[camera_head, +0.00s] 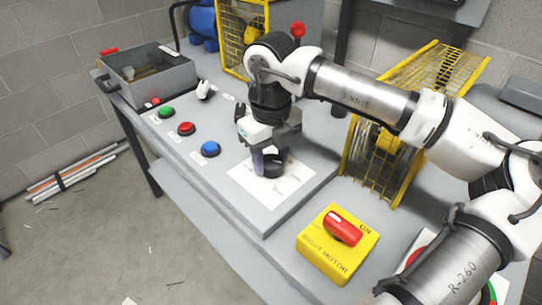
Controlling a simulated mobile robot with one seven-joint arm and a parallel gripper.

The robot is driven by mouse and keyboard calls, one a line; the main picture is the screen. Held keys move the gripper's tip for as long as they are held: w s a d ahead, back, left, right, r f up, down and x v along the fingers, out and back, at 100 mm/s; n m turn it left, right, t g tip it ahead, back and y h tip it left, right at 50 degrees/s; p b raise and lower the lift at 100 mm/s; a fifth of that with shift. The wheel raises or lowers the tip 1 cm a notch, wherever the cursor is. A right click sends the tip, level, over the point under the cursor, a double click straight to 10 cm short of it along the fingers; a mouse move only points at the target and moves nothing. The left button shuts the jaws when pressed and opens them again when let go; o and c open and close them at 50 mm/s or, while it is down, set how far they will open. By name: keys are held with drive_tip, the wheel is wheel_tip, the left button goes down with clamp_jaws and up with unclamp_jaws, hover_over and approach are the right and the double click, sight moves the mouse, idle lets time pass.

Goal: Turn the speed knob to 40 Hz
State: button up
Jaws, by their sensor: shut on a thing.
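The speed knob (272,170) is a dark round knob on a white dial plate (295,187) at the front end of the grey sloped panel. My gripper (271,160) is above the dial, pointing down, with its fingers shut on the knob. The fingers and wrist cover part of the knob and the dial. The dial's markings are too small to read, and I cannot tell where the knob points.
Green (166,112), red (187,129) and blue (210,149) buttons and a small white-tipped switch (204,89) sit left of the knob. A yellow box with a red switch (340,243) stands at front right. Yellow cages (369,171) stand behind. A grey bin (150,82) is at far left.

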sight(271, 161)
drive_tip(key=o, duration=1)
wheel_tip(271, 161, up, 14)
drive_tip(key=shift+f, duration=0.1)
